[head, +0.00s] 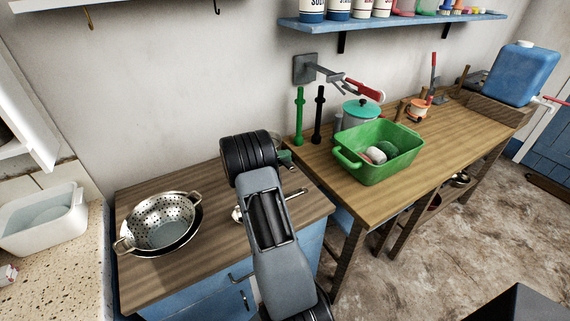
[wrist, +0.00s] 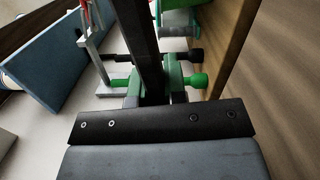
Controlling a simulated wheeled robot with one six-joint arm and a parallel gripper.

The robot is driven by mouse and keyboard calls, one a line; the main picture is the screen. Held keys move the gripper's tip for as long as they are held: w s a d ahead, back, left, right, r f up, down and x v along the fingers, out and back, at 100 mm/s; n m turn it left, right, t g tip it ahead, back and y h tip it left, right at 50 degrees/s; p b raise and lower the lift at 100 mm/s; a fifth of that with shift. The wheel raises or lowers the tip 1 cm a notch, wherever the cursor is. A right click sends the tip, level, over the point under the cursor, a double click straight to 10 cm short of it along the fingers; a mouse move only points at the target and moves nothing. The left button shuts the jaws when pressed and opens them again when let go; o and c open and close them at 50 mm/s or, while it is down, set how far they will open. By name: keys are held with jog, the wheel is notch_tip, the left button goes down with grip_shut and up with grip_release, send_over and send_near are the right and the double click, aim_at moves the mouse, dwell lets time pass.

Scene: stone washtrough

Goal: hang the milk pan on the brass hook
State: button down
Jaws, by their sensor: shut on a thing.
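A thin metal handle (head: 295,193) shows on the arm's other side. The brass hook (head: 88,20) is on the wall at the upper left, well away from the pan. In the wrist view my gripper (wrist: 150,88) is shut, with a dark bar running away from the camera.
A colander (head: 160,222) sits in a larger pan at the cabinet's left. A green post (head: 299,118) and a black post stand to the right, near the green tub (head: 349,160). A dark hook (head: 217,7) is higher on the wall. The wall below the hooks is clear.

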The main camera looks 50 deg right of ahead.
jog(key=f, duration=0.1)
jog(key=d+f, duration=0.1)
jog(key=f, duration=0.1)
jog(key=w+f, duration=0.1)
jog(key=shift+d+f, duration=0.15)
jog(key=shift+d, duration=0.05)
jog(key=shift+f, duration=0.2)
jog(key=shift+f, duration=0.15)
jog(key=c, duration=1.2)
grip_release()
jog(key=shift+o, duration=0.2)
jog(key=shift+p, duration=0.45)
